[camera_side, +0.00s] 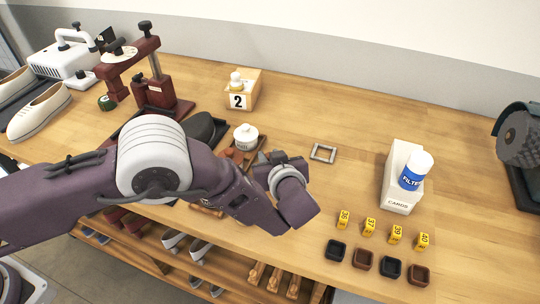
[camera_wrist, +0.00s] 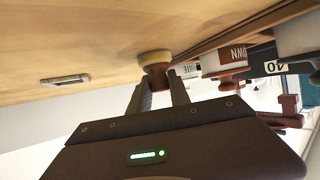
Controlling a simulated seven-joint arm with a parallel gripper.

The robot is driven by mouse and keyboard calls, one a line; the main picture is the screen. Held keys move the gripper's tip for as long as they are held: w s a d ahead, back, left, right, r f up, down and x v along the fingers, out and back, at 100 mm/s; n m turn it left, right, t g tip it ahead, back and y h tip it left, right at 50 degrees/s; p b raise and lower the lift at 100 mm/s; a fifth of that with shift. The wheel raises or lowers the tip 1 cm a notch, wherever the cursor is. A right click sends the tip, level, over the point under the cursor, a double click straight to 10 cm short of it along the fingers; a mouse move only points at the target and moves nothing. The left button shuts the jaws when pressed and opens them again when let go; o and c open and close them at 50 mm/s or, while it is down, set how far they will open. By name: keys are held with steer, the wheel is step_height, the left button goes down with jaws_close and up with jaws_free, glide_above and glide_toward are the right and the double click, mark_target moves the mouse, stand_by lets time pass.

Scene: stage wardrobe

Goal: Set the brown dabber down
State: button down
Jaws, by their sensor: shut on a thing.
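My gripper (camera_wrist: 158,88) is shut on the brown dabber (camera_wrist: 157,73) in the wrist view. The dabber has a brown handle and a pale yellow pad that faces the wooden tabletop (camera_wrist: 80,35). The pad is at or very close to the tabletop; I cannot tell whether it touches. In the side view my gripper (camera_side: 272,160) is right of the small tray with the white jar (camera_side: 245,136), and the dabber cannot be made out there.
Jars labelled WHITE (camera_wrist: 190,72) and BROWN (camera_wrist: 225,58) stand close beside the dabber. A small metal frame (camera_side: 323,153) lies to the right on clear table. Further right stand a white box (camera_side: 396,190), yellow number tags and several small dark trays.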

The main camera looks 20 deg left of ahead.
steer(key=c, duration=1.2)
jaws_free()
